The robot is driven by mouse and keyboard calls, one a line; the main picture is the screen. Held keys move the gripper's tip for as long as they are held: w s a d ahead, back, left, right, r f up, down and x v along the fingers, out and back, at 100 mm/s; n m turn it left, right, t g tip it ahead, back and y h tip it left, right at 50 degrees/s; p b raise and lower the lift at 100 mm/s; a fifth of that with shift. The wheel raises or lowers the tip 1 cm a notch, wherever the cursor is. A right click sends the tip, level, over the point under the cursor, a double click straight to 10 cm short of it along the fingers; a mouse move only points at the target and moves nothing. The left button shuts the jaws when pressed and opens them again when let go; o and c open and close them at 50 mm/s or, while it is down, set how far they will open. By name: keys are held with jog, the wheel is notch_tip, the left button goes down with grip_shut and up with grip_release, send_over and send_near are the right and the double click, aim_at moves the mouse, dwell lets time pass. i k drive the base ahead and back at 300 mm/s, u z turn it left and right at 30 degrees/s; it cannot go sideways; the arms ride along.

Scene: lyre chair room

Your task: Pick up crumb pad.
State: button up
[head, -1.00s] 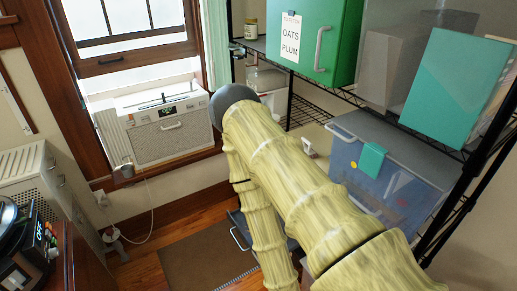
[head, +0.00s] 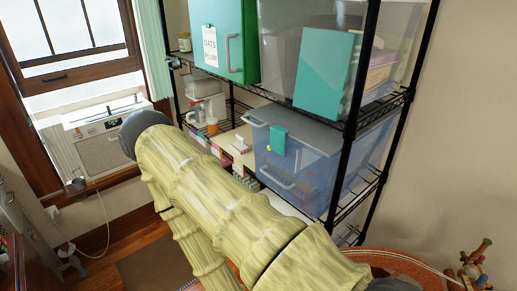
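I cannot make out for certain which thing is the crumb pad. A small teal pad-like piece (head: 278,140) sits against the front of a blue translucent bin (head: 300,170) on the wire shelf; I cannot tell whether it is the crumb pad or part of the bin. My own bamboo-textured arm crosses the middle of the head view and hides part of the lower shelf and floor. My gripper does not show in the head view.
A black wire shelf rack (head: 352,120) holds a green bin labelled oats and plum (head: 236,45), a teal box (head: 325,75) and several small items. A window air conditioner (head: 100,150) is at left. A reddish round thing (head: 400,262) and a wooden figure (head: 472,265) are at lower right.

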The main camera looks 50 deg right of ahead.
aim_at(240, 146)
jog(key=k, duration=0.3)
jog(key=z, duration=0.7)
